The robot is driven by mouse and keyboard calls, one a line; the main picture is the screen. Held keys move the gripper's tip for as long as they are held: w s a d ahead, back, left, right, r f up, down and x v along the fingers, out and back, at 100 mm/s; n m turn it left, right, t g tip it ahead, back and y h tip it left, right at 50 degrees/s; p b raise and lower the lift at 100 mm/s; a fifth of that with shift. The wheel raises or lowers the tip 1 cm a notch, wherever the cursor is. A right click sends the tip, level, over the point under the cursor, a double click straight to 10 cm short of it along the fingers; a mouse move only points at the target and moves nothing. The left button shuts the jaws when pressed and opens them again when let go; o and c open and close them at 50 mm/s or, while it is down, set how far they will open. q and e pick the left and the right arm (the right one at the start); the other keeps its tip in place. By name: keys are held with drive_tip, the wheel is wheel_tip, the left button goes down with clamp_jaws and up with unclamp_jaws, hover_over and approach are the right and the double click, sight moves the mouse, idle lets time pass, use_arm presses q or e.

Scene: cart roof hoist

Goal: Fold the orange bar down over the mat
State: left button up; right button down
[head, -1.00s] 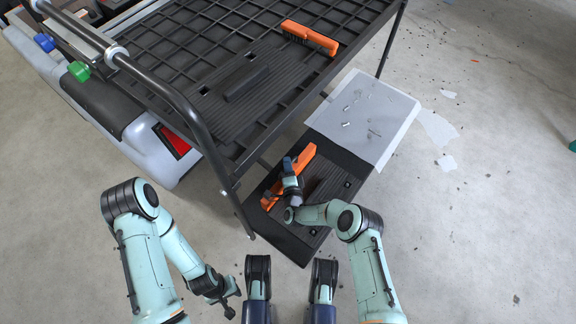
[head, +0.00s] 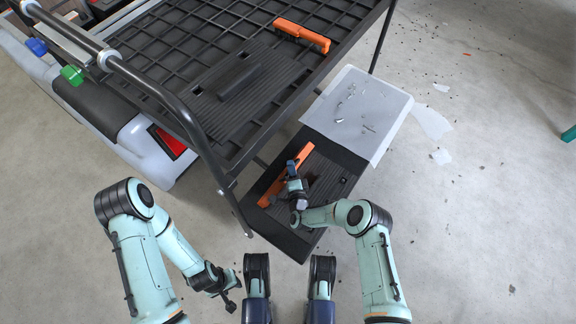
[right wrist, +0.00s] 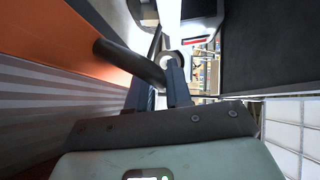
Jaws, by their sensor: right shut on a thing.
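The orange bar (head: 273,189) runs diagonally along the left side of the black lower step; it fills the upper left of the right wrist view (right wrist: 60,35). A dark rod (right wrist: 130,60) sticks out from it. My right gripper (head: 291,168) is at the bar, its fingers (right wrist: 168,85) shut on the rod. The ribbed black mat (head: 325,189) lies to the right of the bar, partly hidden by my right arm. The bar's exact tilt is hard to tell. My left gripper (head: 232,292) hangs empty and open, left of the step's front end.
The cart's black grid roof (head: 190,30) rises behind, with a tubular rail (head: 188,112) near the step's left. An orange brush (head: 302,36) lies on it. A grey sheet with small metal pieces (head: 385,125) lies beyond the mat.

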drive_tip(key=shift+s+d+f, duration=0.45)
drive_tip(key=shift+d, duration=0.15)
drive_tip(key=c, duration=1.1)
unclamp_jaws()
drive_tip(key=shift+c, duration=0.2)
